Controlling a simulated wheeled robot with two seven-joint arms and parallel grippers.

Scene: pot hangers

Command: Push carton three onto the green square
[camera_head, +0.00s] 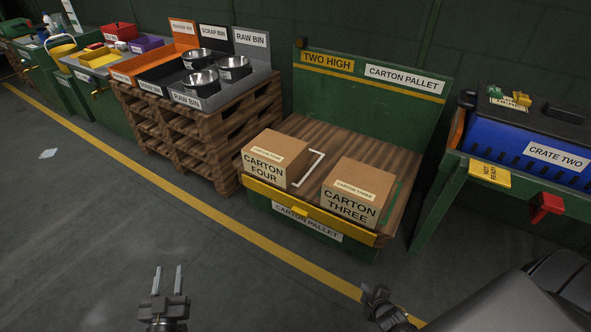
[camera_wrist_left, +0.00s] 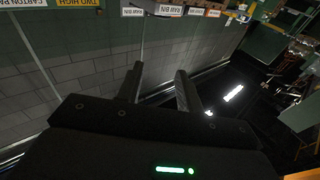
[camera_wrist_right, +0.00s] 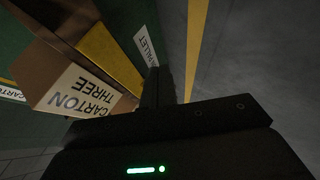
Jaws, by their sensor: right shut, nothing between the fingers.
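Carton three (camera_head: 350,193) is a brown box near the right front of the wooden pallet top (camera_head: 345,140). A green strip (camera_head: 391,203) shows along its right side, seemingly part of the green square; the rest is hidden by the carton. In the right wrist view carton three (camera_wrist_right: 88,93) is beyond the fingers at the left. My right gripper (camera_head: 376,292) is shut and empty, in front of the pallet and apart from the carton. My left gripper (camera_head: 168,280) is open and empty over the floor, further left; its two spread fingers show in the left wrist view (camera_wrist_left: 160,87).
Carton four (camera_head: 275,158) stands left of carton three, with a white marking (camera_head: 312,167) between them. A yellow front rail (camera_head: 308,211) edges the pallet. A bench with a blue crate (camera_head: 530,142) stands at right, wooden bin racks (camera_head: 200,125) at left. The near floor is clear.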

